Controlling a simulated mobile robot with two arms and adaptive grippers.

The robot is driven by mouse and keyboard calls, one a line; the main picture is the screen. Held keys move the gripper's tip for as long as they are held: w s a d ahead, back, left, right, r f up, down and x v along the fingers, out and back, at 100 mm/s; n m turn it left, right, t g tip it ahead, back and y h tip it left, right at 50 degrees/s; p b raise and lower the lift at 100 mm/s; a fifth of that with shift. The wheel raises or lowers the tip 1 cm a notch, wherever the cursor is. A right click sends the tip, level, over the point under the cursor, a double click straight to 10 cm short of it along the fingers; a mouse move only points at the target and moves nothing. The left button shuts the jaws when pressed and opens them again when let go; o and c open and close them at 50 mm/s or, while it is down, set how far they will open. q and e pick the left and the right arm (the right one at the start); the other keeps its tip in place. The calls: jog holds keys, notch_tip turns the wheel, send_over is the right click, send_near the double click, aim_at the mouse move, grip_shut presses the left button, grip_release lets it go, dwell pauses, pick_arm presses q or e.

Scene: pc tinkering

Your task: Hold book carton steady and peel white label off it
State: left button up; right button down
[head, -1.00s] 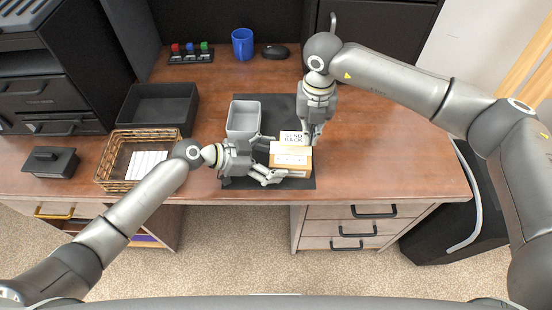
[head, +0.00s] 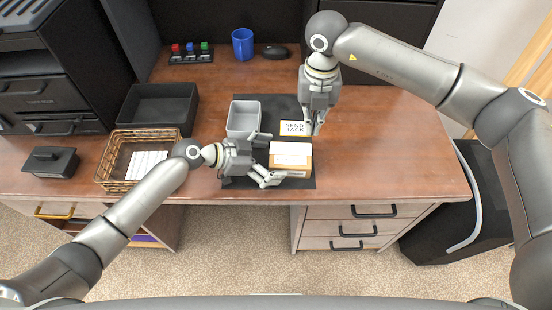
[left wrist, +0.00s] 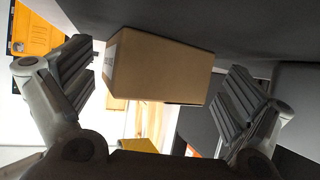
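The book carton (head: 291,168), a small brown box, sits on the dark mat near the desk's front edge. A white label (head: 291,148) shows on its top. My left gripper (head: 267,158) is at the carton's left side, fingers spread. In the left wrist view the carton (left wrist: 160,70) is between the fingers, with small gaps visible. A pale yellow card (head: 293,128) reading "SEND BACK" is just behind the carton. My right gripper (head: 316,127) points down at the card's right edge and appears closed on it; its fingertips are small in the view.
A grey bin (head: 243,118) stands behind my left gripper. A wicker basket (head: 112,160) with white paper and a black tray (head: 160,104) are on the left. A blue mug (head: 242,43) and mouse (head: 275,51) are at the back. The desk's right side is clear.

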pick_arm(q)
jog(key=shift+a, duration=0.1)
jog(key=v, duration=1.2)
dwell(0.4)
